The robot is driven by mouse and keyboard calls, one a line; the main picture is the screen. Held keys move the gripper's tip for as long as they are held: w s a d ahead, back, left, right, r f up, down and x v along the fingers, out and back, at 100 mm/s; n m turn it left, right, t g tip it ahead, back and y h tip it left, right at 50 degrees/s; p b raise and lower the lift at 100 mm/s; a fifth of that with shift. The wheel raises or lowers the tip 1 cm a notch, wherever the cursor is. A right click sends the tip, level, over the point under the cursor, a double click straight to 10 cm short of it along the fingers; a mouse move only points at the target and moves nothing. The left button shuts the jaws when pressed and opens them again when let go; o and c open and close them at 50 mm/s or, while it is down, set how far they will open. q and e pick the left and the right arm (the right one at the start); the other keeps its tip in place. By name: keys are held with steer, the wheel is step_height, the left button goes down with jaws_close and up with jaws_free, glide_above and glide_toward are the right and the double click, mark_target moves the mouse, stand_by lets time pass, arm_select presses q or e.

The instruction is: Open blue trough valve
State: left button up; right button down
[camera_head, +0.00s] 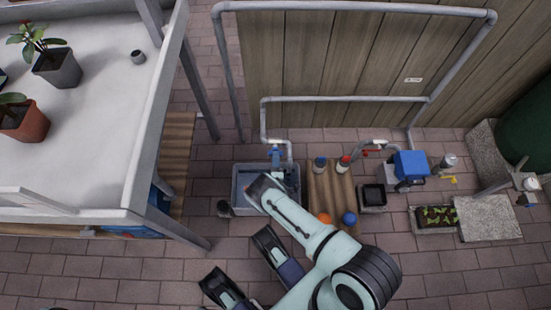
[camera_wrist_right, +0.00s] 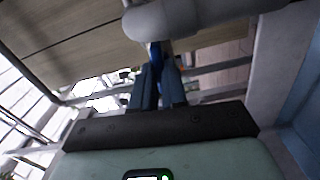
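The blue trough valve (camera_head: 275,155) sits on the grey pipe above the grey trough (camera_head: 238,190) in the head view. My right gripper (camera_head: 275,182) reaches over the trough, just below the valve. In the right wrist view its two dark blue fingers (camera_wrist_right: 160,70) are close together, with only a thin gap. A blue part of the valve (camera_wrist_right: 154,52) shows right at the fingertips, under a pale pipe (camera_wrist_right: 195,18). I cannot tell whether the fingers pinch it or only touch it.
A wooden pallet (camera_head: 330,190) with bottles stands right of the trough, with orange and blue balls (camera_head: 349,218) at its front. A blue box (camera_head: 410,165) and planter (camera_head: 436,217) are farther right. A white table (camera_head: 90,110) with potted plants fills the left. A wooden fence (camera_head: 340,55) stands behind.

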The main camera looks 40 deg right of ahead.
steer(key=shift+n, duration=0.7)
steer(key=c, duration=1.2)
jaws_free()
arm_select(q)
steer(key=shift+s+f, duration=0.1)
steer(key=shift+s, duration=0.1)
arm_select(e)
steer(key=shift+o, duration=0.2)
arm_select(q)
steer(key=shift+a, duration=0.1)
